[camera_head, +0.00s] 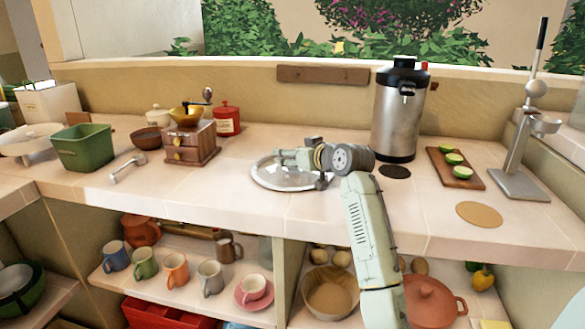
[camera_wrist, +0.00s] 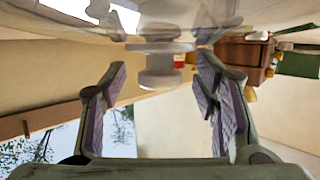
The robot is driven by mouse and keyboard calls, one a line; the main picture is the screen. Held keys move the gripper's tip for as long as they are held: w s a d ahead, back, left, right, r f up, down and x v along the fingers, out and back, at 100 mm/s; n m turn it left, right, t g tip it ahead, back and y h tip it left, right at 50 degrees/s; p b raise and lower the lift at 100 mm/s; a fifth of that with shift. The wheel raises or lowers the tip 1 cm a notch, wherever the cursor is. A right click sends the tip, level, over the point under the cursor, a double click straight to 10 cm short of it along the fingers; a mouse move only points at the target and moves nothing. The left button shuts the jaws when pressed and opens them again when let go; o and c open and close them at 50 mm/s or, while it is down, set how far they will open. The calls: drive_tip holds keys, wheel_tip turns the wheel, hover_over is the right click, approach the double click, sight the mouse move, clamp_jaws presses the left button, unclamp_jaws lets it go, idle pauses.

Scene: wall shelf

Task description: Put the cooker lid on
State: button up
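A round clear lid with a metallic rim (camera_head: 288,184) lies on the counter, partly hidden by my gripper. My gripper (camera_head: 290,157) is low over the lid in the head view. In the wrist view, which looks upside down, the pale lid knob (camera_wrist: 160,68) is between and beyond the two spread fingers (camera_wrist: 160,90). A gap shows on both sides of the knob, so the gripper is open and empty. A tall steel vessel with a black top (camera_head: 398,110) stands upright behind and right of my gripper. I cannot tell whether it is the cooker.
A wooden coffee grinder (camera_head: 190,143), red canister (camera_head: 227,120) and green bin (camera_head: 83,148) stand left. A board with cut limes (camera_head: 455,167) and a lever press (camera_head: 520,184) stand right. Mugs and an orange pot (camera_head: 432,302) are on the shelf below. The front counter is mostly clear.

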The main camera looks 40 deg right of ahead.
drive_tip(key=shift+f, duration=0.15)
clamp_jaws()
idle(0.4)
